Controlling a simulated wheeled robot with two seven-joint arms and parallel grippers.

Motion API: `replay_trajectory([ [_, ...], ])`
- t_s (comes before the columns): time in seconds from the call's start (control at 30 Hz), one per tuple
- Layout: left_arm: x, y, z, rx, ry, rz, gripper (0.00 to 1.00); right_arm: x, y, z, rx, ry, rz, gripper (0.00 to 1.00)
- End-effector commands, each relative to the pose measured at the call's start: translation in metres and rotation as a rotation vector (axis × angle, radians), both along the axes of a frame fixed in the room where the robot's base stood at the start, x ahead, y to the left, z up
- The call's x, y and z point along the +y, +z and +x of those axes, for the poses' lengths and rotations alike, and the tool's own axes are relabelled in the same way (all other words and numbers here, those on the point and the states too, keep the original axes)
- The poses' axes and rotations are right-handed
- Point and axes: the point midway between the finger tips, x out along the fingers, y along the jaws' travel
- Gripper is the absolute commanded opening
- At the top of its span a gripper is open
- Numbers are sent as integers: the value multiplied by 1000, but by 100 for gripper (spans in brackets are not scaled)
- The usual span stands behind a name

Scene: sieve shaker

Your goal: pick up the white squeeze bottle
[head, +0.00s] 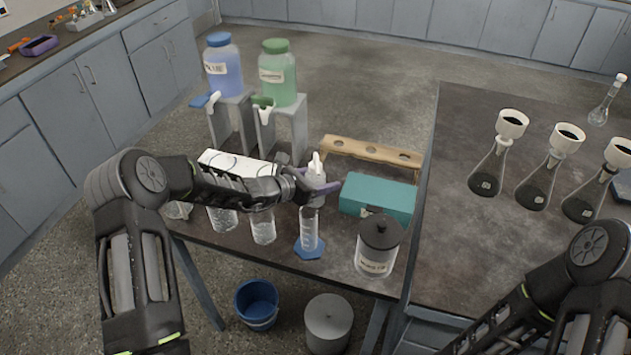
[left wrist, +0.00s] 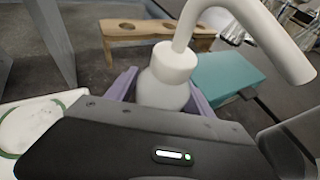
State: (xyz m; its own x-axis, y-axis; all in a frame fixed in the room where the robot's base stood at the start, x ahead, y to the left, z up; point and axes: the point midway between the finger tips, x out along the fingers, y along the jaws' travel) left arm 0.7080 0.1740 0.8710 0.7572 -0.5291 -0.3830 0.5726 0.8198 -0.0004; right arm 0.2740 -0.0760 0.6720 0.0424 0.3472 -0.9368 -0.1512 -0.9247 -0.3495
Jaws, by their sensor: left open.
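The white squeeze bottle (head: 316,172) stands upright on the dark table, with its bent spout on top. In the left wrist view the bottle (left wrist: 164,82) is large and close, between the two purple fingers. My left gripper (head: 322,190) is open around the bottle, one finger on each side; I cannot tell whether either finger touches it. The lower part of the bottle is hidden by my gripper. My right arm shows at the lower right of the head view, but its gripper is out of view.
A glass cylinder on a blue base (head: 310,248) stands just in front of the gripper. A teal box (head: 378,196) and a lidded jar (head: 378,248) are to the right. A wooden rack (head: 370,152) is behind. Glass beakers (head: 263,228) stand to the left.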

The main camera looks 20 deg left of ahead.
Motion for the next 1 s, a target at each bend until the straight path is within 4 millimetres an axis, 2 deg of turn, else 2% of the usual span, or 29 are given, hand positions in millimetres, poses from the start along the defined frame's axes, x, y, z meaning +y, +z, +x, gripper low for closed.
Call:
replay_trajectory([
  [0.63, -2, -2, 3, 0, 1, 0, 61, 0, 1, 0, 0, 0, 0, 36],
  [0.9, -2, -2, 3, 0, 1, 0, 40, 0, 1, 0, 0, 0, 0, 36],
  [1.0, -2, -1, 3, -2, 1, 0, 40, 0, 1, 0, 0, 0, 0, 36],
])
